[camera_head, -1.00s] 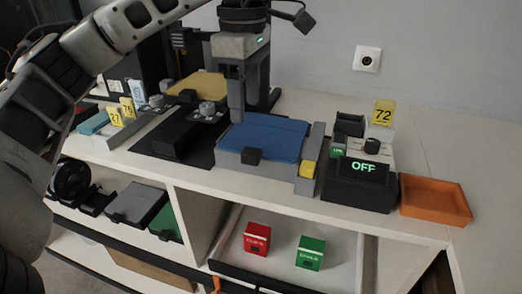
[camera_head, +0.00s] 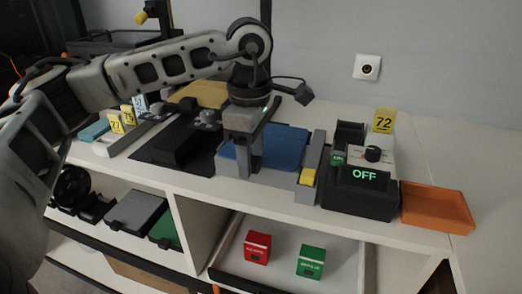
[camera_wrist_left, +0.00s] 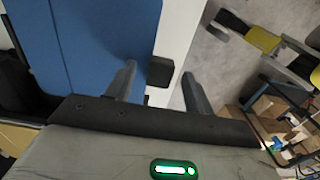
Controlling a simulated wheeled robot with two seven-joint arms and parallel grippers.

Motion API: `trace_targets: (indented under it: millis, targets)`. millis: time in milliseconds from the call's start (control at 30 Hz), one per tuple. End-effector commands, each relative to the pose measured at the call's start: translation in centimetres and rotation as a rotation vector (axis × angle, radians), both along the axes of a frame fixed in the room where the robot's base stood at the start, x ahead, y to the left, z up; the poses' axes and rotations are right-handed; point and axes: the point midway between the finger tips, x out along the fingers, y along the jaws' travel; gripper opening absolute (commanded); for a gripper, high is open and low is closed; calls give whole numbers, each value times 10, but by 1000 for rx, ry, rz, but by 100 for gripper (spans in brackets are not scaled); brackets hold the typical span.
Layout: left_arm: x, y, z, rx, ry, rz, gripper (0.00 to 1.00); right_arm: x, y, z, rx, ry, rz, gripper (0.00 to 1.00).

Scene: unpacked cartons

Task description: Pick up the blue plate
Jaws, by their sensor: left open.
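In the left wrist view the blue plate (camera_wrist_left: 90,45) fills the upper left. A small black block (camera_wrist_left: 160,73) sits at its edge and appears between my fingers. My left gripper (camera_head: 243,165) is open and points down at the plate's front left edge, hiding part of it and the black block in the head view. Its two fingers (camera_wrist_left: 160,88) stand apart in the wrist view, with no grip on anything. My right gripper is not in view.
An orange tray (camera_head: 437,206) lies farther right. A yellow plate (camera_head: 205,95) is behind left. Red (camera_head: 257,247) and green (camera_head: 311,262) boxes sit below.

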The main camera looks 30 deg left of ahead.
Motion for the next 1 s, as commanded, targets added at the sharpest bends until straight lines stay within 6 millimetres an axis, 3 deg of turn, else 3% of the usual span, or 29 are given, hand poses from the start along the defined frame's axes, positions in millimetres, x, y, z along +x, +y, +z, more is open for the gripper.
trace_targets:
  millis: [33,200,667,833,1000]
  targets:
    - [0,0,0,0,0,0,47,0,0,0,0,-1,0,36]
    - [0,0,0,0,0,0,0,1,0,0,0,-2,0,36]
    - [1,-1,11,-2,-4,0,0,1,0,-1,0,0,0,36]
    - [0,-1,35,-2,-6,-1,0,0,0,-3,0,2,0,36]
    - [-23,-23,71,-2,-8,-8,0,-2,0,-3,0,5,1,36]
